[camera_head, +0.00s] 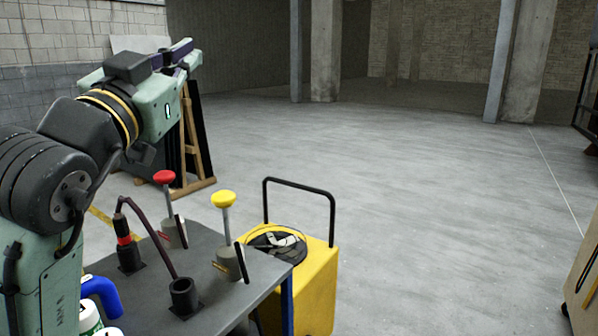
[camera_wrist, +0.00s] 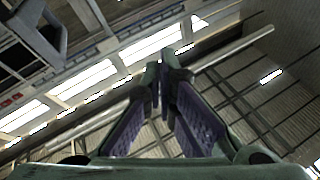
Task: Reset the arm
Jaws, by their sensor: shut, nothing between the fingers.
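My arm is raised at the left of the head view, folded above the grey table. My gripper (camera_head: 190,55) is at the end of it, held high and well clear of everything on the table. In the wrist view my gripper (camera_wrist: 167,62) shows two purple-padded fingers whose tips come together with nothing between them. The wrist view looks up past the fingers at the ceiling.
A grey table (camera_head: 222,305) bears a red knob (camera_head: 164,177), a yellow knob (camera_head: 223,198) and a cable between two dark sockets. A yellow cart (camera_head: 315,285) with a black handle stands beside it. A wooden easel (camera_head: 190,150) stands behind. The floor (camera_head: 420,200) is open.

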